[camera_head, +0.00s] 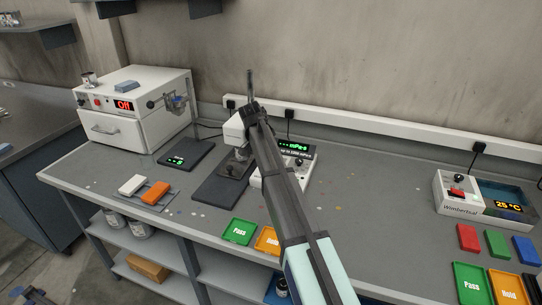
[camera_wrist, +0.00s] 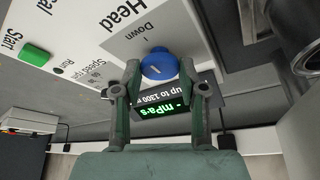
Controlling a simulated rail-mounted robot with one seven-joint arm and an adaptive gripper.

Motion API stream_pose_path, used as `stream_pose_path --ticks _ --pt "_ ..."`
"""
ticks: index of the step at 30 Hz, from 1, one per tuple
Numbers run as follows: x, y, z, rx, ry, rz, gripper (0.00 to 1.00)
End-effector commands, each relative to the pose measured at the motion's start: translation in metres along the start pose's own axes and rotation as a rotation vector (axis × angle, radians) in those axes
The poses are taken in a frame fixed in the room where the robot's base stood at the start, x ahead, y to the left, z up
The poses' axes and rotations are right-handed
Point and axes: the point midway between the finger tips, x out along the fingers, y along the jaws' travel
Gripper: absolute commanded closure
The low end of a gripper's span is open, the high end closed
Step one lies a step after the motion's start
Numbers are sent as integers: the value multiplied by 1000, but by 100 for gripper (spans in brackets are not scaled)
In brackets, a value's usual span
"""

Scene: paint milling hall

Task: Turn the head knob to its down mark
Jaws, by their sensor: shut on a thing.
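My gripper (camera_wrist: 159,72) is shut on the knob, one fingertip on each side. In the head view the instrument (camera_head: 297,172) stands on the bench, and my arm hides the knob and the fingertips.
The instrument's green display (camera_wrist: 163,118) and green Start button (camera_wrist: 36,54) are near the knob. A dark stand plate (camera_head: 212,190) lies left of my arm. A white oven (camera_head: 130,110) stands at the left; a bath (camera_head: 482,193) and coloured trays are at the right.

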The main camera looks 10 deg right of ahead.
Motion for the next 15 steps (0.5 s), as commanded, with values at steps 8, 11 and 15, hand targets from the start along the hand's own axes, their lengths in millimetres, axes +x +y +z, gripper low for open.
stream_pose_path --ticks 8,11,15 --pt "2 2 1 -1 -3 4 32" --pt "2 1 1 -1 -2 3 32" --pt "0 1 0 -2 -1 2 32"
